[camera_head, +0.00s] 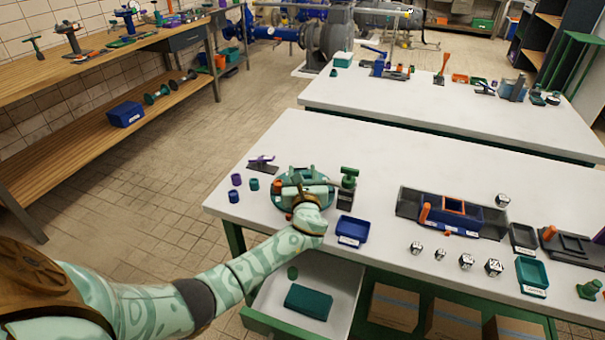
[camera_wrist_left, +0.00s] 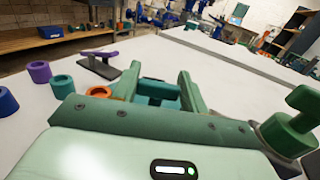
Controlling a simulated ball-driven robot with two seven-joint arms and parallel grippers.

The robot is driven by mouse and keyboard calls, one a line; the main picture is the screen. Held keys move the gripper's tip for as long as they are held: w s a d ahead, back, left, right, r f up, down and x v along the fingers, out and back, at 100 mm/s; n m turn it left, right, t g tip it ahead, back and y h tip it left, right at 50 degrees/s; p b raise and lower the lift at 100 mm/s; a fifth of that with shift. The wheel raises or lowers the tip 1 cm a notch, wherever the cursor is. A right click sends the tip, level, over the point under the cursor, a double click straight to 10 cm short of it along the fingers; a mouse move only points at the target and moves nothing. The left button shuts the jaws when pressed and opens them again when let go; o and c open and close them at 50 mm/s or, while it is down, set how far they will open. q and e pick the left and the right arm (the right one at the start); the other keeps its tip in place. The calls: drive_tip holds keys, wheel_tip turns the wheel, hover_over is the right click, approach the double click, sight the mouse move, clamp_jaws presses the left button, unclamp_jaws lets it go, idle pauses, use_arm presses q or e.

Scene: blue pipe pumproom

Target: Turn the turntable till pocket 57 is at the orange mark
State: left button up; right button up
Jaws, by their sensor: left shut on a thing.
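The turntable (camera_head: 281,203) is a round teal disc near the left end of the front white table. My left gripper (camera_head: 305,184) is over it, coming from the front, and hides much of the disc. In the left wrist view, its two green fingers (camera_wrist_left: 158,88) are shut on a teal part of the turntable between them. An orange cup-like piece (camera_head: 278,186) is at the disc's left side; it also shows in the left wrist view (camera_wrist_left: 98,92). A small orange-red spot (camera_head: 288,216) is at the disc's front edge. No pocket numbers are readable. My right gripper is not in view.
Purple and teal cups (camera_head: 236,180) stand left of the disc. A purple-handled clamp (camera_head: 262,163) is behind it. A green-knobbed valve (camera_head: 348,178) stands close on its right, with a blue tray (camera_head: 353,230) in front. An open drawer (camera_head: 335,290) juts out below.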

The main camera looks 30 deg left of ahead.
use_arm(q)
drive_tip(key=shift+n+g+y, duration=0.5)
drive_tip(key=shift+y, duration=0.1)
drive_tip(key=o, duration=1.4)
drive_tip(key=shift+r, duration=0.1)
